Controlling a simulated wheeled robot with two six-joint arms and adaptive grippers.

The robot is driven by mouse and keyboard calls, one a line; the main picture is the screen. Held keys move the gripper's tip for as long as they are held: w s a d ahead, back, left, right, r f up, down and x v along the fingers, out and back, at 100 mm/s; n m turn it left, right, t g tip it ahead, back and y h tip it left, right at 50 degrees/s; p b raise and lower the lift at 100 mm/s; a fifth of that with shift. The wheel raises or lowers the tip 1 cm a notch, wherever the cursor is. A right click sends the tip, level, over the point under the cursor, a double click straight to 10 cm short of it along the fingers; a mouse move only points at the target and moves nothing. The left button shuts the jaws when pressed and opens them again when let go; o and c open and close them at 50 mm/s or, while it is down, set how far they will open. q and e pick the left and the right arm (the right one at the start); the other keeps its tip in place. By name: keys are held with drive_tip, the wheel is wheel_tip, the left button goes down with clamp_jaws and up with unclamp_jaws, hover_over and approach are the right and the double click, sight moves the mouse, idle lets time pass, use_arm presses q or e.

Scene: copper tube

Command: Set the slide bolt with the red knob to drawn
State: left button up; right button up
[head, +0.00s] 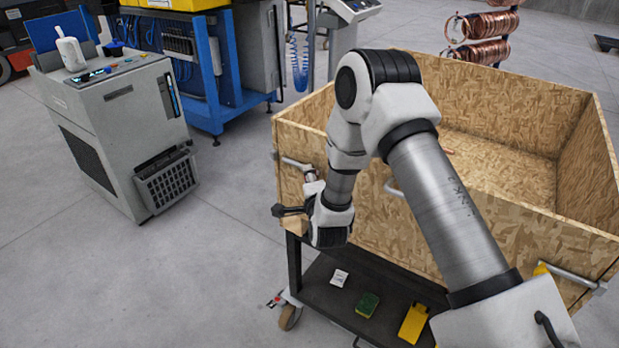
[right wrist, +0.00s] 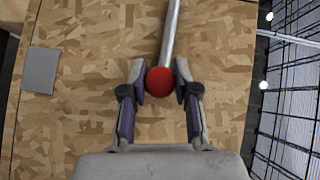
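The red knob (right wrist: 160,80) sits at the near end of a grey metal rod (right wrist: 172,35) in the right wrist view. The rod runs up the picture across a wood-chip board. My right gripper (right wrist: 160,82) is open, with one finger on each side of the knob and narrow gaps beside it. In the head view my right gripper (head: 312,178) is at the left end of the crate's front wall, by a short metal rod (head: 295,163). The knob cannot be made out there. My left gripper is not in view.
The wood-chip crate (head: 500,215) stands on a dark cart (head: 345,310) with a sponge (head: 367,305) and a yellow item (head: 413,324) on its shelf. A grey machine (head: 125,140) stands to the left. The floor between is clear. A grey patch (right wrist: 40,70) is on the board.

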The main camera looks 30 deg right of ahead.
drive_tip(key=shift+s+d+f+b, duration=0.15)
drive_tip(key=shift+s+d+b, duration=0.15)
drive_tip(key=shift+s+b, duration=0.3)
clamp_jaws()
drive_tip(key=o, duration=0.6)
unclamp_jaws()
drive_tip(key=o, duration=0.4)
drive_tip(key=shift+s, duration=0.1)
drive_tip(key=shift+s+d, duration=0.1)
drive_tip(key=v, duration=1.2)
